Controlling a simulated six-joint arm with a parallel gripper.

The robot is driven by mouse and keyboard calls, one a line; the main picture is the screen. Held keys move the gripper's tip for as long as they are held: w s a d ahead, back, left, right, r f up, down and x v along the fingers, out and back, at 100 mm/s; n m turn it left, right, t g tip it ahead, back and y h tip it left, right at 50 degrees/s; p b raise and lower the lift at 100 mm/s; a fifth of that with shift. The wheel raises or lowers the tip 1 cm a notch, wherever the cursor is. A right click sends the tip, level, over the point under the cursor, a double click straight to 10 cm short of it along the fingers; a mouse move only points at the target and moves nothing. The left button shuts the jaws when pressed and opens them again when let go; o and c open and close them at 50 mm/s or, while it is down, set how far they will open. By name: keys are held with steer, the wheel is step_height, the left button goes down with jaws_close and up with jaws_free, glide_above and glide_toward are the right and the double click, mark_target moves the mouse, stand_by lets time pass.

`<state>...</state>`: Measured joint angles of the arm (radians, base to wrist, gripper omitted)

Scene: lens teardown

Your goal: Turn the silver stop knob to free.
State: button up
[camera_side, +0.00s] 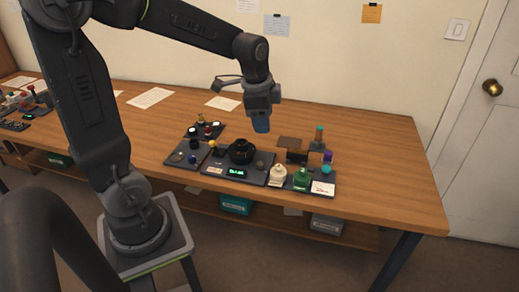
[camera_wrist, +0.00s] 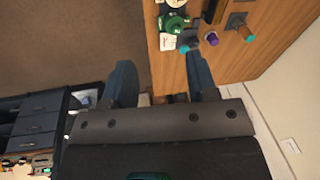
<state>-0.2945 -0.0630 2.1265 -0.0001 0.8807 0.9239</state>
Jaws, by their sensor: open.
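My gripper (camera_side: 261,124) hangs above the back of the bench, with air between it and the items below. In the wrist view my gripper (camera_wrist: 160,62) has its two blue fingers well apart and nothing between them. A black lens (camera_side: 241,151) stands on a dark base plate (camera_side: 222,178) with a green-lit display (camera_side: 236,173). A small greyish round knob (camera_side: 260,164) sits on the plate right of the lens; it is too small to tell if it is the silver stop knob or how it is set. The wrist view does not show the lens.
A tray of small jars (camera_side: 205,130) stands behind left. The bench's right end (camera_side: 390,165) is clear.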

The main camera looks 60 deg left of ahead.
mark_target(260, 163)
steer(key=w+a+f+m+g, duration=0.2)
steer(key=w+a+f+m, duration=0.3)
steer(key=a+f, duration=0.5)
steer(key=shift+h, duration=0.3)
step_height(260, 163, down, 14)
steer(key=shift+r, duration=0.15)
steer(key=shift+c, duration=0.2)
